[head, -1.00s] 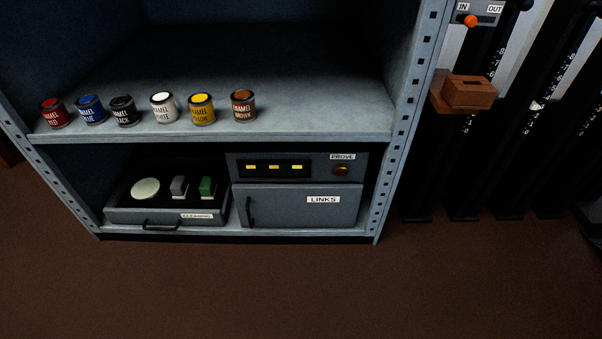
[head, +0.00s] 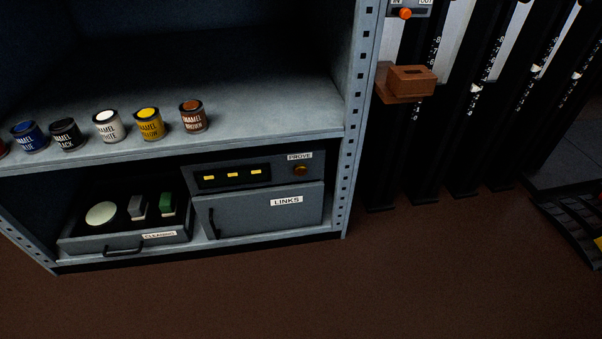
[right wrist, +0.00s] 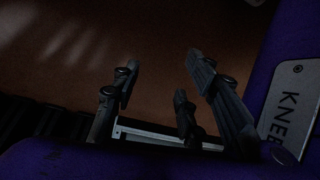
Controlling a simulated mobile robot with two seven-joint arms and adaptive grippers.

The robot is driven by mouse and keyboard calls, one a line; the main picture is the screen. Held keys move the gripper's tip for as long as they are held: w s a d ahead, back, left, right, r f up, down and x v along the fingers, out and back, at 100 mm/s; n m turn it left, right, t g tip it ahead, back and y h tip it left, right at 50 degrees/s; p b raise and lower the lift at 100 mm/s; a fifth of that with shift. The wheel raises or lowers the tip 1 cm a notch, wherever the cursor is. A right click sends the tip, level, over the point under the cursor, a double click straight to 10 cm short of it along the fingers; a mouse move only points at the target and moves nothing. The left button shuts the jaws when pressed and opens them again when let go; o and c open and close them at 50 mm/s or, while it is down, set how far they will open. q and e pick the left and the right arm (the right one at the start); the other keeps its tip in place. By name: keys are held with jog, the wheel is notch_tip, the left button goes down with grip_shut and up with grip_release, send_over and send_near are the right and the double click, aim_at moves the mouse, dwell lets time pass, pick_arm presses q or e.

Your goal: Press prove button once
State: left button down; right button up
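The prove button (head: 300,171) is a small round amber-brown knob under the PROVE label (head: 299,156). It sits at the right of a grey panel (head: 275,174) on the lower shelf, beside a dark window with several yellow indicators (head: 232,177). Nothing touches the button. My right gripper (right wrist: 160,75) shows in the right wrist view with its fingers spread apart and nothing between them, over brown floor. Neither gripper shows in the head view, so my left gripper is out of sight.
A LINKS cabinet (head: 262,213) is below the panel. A CLEANING drawer (head: 85,241) stands to its left. Several enamel tins (head: 108,127) line the shelf above. A perforated post (head: 357,120) bounds the shelf at right, before black levers (head: 437,150) and a wooden box (head: 411,80). Floor (head: 300,295) in front is clear.

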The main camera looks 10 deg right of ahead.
grip_shut()
dwell(1.2)
